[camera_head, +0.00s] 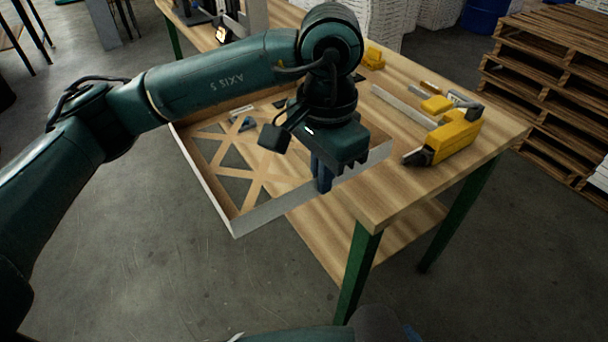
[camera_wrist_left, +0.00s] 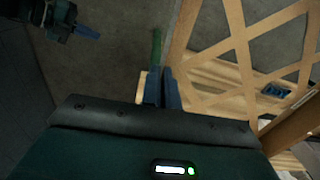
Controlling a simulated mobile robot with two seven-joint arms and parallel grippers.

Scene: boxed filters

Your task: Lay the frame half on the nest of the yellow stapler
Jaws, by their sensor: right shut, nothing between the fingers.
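The frame half (camera_head: 278,208) is a shallow tray-like frame with pale grey outer walls and a tan lattice across it. My left gripper (camera_head: 322,172) is shut on its near wall; the blue fingers also show against the frame in the left wrist view (camera_wrist_left: 162,88). The frame is raised and juts past the table's left edge. A yellow stapler (camera_head: 455,137) with a dark nose lies near the table's right edge, apart from the frame. A grey strip (camera_head: 403,105) lies left of it; I cannot tell whether this belongs to the nest. My right gripper (camera_wrist_left: 85,31) is shut and empty.
The wooden table (camera_head: 375,195) has green legs and a bare near corner. Small yellow items (camera_head: 437,104) and another yellow piece (camera_head: 373,57) lie on it. A dark device (camera_head: 228,22) stands at the back. Stacked pallets (camera_head: 550,90) stand beyond the right edge.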

